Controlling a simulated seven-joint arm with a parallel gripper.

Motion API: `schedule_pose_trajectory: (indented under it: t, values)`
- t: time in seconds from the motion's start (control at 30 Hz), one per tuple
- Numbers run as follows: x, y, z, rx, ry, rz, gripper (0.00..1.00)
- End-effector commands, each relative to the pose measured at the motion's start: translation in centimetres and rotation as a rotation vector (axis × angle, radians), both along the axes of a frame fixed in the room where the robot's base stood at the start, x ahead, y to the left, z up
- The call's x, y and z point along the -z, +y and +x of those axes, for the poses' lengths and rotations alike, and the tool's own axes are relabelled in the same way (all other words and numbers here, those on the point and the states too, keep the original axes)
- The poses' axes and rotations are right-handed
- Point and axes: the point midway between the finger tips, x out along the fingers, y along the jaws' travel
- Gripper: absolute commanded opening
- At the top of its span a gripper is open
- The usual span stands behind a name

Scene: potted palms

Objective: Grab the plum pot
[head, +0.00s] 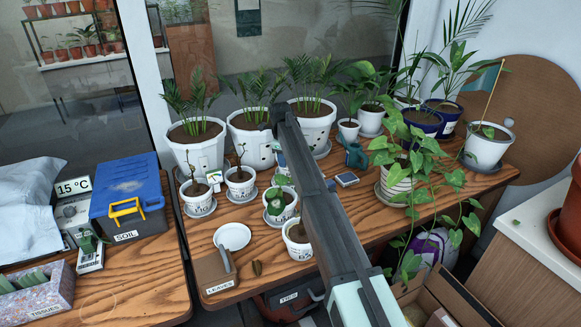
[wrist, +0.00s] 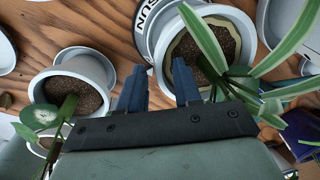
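I cannot pick out the plum pot for sure, because the small labels on the white pots are too blurred to read in the head view. Small white pots stand on saucers along the front of the wooden table, among them one pot (head: 198,200), another (head: 240,182) and one with a seedling (head: 279,206). My gripper (wrist: 159,88) is open and empty in the wrist view. Its right finger overlaps a white pot (wrist: 250,27) with long striped leaves, and its left finger shows between that pot and another white pot (wrist: 52,78) with dark soil.
Large white planters (head: 201,152) with palms stand behind. A trailing plant's pot (head: 393,186) and dark blue pots stand to the right. A white dish (head: 232,236) and a leaves box (head: 214,270) sit at the front. A blue soil box (head: 127,190) is at left.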

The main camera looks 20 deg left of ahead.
Motion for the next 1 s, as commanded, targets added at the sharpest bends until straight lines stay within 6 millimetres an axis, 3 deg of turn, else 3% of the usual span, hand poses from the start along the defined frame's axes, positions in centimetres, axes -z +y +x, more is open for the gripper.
schedule_pose_trajectory:
  t: [0.23,0.6,1.0]
  values:
    - [0.29,0.01,0.08,0.0,-0.001,0.001,0.33]
    - [0.26,0.0,0.06,0.0,-0.001,0.001,0.0]
    - [0.26,0.01,0.05,0.0,-0.001,0.001,0.0]
